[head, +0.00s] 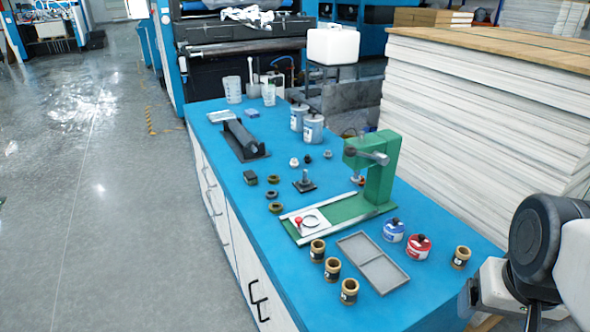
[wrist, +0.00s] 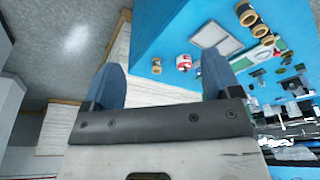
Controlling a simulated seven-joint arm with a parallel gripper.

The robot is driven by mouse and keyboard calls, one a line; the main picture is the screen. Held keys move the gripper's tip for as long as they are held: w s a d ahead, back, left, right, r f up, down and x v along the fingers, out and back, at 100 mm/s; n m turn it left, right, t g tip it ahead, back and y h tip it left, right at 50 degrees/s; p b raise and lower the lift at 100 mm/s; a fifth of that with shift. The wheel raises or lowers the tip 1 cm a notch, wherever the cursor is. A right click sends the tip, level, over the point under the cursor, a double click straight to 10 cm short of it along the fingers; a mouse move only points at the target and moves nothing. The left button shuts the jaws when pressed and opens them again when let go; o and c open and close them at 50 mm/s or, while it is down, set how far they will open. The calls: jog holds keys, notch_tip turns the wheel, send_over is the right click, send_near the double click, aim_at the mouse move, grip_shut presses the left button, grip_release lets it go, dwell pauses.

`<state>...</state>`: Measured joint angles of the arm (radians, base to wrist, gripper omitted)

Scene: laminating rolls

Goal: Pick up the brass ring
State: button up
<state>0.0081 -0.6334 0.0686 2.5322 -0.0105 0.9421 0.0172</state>
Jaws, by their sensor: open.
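A small olive-brass ring (head: 276,207) lies flat on the blue bench, left of the green press; it looks like the brass ring. A darker ring (head: 272,193) lies just behind it. I cannot make out the brass ring in the wrist view. My gripper (wrist: 162,62) shows in the wrist view with its two fingers wide apart and nothing between them. It is off to the bench's right side, well away from the ring. In the head view only part of my arm shows at the right edge, not the fingers.
The green press (head: 380,175) stands right of the rings. Several brass-coloured cups (head: 332,268), a grey tray (head: 373,262), a blue tin (head: 393,230) and a red tin (head: 418,247) fill the near end. A stack of white boards (head: 470,120) rises beside the bench.

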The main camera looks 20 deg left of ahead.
jog(key=shift+c, duration=0.3)
